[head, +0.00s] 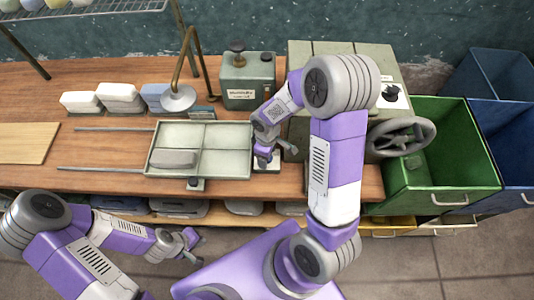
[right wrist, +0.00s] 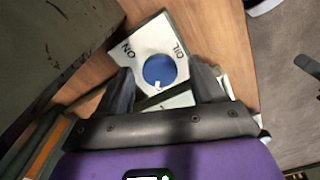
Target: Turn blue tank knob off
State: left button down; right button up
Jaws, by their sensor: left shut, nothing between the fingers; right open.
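The blue knob (right wrist: 159,70) sits on a white plate (right wrist: 155,34) in the right wrist view. The plate carries the word ON and a second dark label that looks like OIL. A small white mark shows at the knob's edge nearest my gripper. My right gripper (right wrist: 162,78) is open, with one finger on each side of the knob; I cannot tell whether they touch it. In the head view, my right gripper (head: 276,155) is over the bench's front right part and largely hides the knob. My left gripper (head: 193,241) is shut and empty, in front of the bench.
A tray with grey compartments (head: 168,136) lies left of my right gripper. A green labelled tank (head: 246,80) stands behind. White blocks (head: 119,92) sit at the back left.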

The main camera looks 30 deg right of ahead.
notch_tip(320, 180, up, 8)
jog(key=shift+f+p, duration=0.2)
jog(key=shift+p, duration=0.4)
